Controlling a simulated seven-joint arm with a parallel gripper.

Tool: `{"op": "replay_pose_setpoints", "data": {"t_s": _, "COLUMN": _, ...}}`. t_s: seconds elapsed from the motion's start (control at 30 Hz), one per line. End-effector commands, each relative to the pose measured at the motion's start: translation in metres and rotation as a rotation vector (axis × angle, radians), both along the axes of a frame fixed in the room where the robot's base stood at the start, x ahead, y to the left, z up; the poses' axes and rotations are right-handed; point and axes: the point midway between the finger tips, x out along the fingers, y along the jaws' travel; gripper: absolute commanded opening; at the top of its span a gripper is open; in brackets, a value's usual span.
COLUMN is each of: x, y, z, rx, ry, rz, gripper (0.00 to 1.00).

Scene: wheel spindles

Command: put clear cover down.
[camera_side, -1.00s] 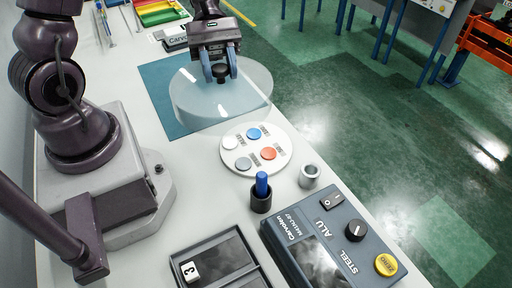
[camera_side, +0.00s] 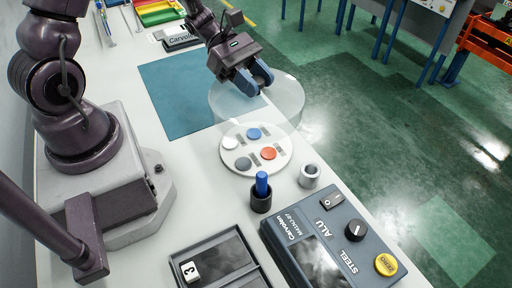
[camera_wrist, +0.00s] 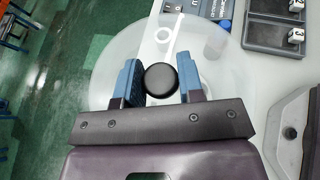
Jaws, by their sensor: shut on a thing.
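The clear cover (camera_side: 285,97) is a round, see-through dome. In the side view it hangs above the bench, right of the teal mat (camera_side: 182,92), and its near edge overlaps the white round plate (camera_side: 240,165) in the picture. My gripper (camera_side: 258,84) is shut on the cover's knob and looks tilted. In the wrist view the black knob (camera_wrist: 160,79) sits between the two blue fingers of my gripper (camera_wrist: 161,82), with the cover (camera_wrist: 108,62) spread out around it. In the side view the fingers hide the knob.
The white plate bears blue, red, white and grey discs. Nearer stand a black holder with a blue peg (camera_side: 261,190), a grey metal cup (camera_side: 309,176) and a control box (camera_side: 330,245). A dark tray (camera_side: 215,262) lies at the front. The teal mat is bare.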

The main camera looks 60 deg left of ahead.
Motion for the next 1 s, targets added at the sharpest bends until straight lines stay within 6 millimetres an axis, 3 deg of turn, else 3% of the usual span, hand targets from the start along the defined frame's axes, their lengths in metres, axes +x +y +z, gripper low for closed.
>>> {"op": "replay_pose_setpoints", "data": {"t_s": 0.1, "x": 0.0, "y": 0.0, "z": -0.023, "rx": -0.003, "ry": 0.005, "rz": 0.0, "gripper": 0.08}}
{"op": "replay_pose_setpoints", "data": {"t_s": 0.5, "x": 0.0, "y": 0.0, "z": -0.078, "rx": -0.002, "ry": 0.003, "rz": 0.0, "gripper": 0.08}}
{"op": "replay_pose_setpoints", "data": {"t_s": 0.83, "x": 0.0, "y": 0.0, "z": -0.115, "rx": -0.002, "ry": 0.001, "rz": -0.001, "gripper": 0.08}}
{"op": "replay_pose_setpoints", "data": {"t_s": 1.0, "x": 0.0, "y": 0.0, "z": -0.123, "rx": 0.001, "ry": -0.002, "rz": -0.001, "gripper": 0.08}}
